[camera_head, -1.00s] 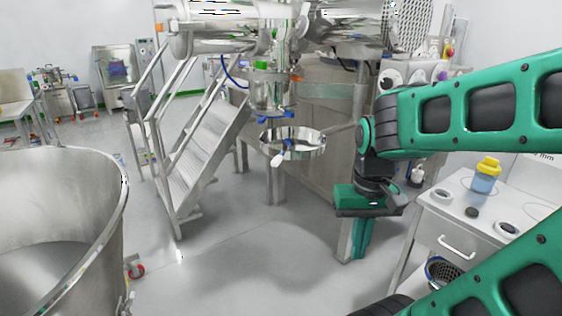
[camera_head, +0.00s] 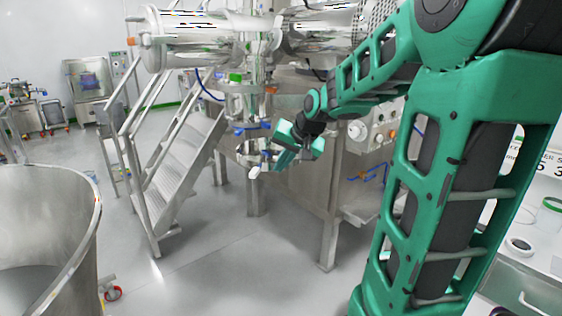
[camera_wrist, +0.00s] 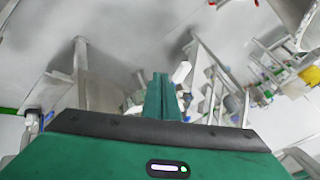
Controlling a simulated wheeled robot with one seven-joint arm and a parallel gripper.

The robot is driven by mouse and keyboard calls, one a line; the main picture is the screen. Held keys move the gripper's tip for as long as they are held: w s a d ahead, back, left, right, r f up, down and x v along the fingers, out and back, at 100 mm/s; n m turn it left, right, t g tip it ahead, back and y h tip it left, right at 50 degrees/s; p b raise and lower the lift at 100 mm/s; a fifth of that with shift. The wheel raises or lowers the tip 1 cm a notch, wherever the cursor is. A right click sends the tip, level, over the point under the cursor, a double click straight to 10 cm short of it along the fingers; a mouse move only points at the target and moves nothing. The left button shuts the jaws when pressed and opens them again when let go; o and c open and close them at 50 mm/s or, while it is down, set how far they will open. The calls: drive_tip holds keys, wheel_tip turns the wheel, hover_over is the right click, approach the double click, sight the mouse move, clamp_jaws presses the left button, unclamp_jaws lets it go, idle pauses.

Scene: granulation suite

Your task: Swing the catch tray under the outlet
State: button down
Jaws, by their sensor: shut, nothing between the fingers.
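The catch tray (camera_head: 247,158) is a shallow round steel pan at mid-height in the head view. It has a white-ended handle (camera_head: 254,172) at its front, and my gripper covers its right part. The outlet (camera_head: 247,106) is a clear vertical section with blue clamps, hanging above the tray from the steel machine. My gripper (camera_head: 282,160) is shut and empty, beside the tray's right side near the handle. In the wrist view its fingers (camera_wrist: 160,92) are together, with a white piece, likely the handle (camera_wrist: 181,72), close beside them. I cannot tell whether they touch.
Steel steps with railings (camera_head: 178,165) stand left of the machine. A large steel bowl (camera_head: 75,240) fills the lower left. The floor in the middle is clear.

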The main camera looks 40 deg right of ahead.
drive_tip(key=w+a+f, duration=0.2)
drive_tip(key=w+f, duration=0.1)
drive_tip(key=w, duration=0.3)
drive_tip(key=shift+a+f, duration=0.2)
drive_tip(key=shift+f, duration=0.2)
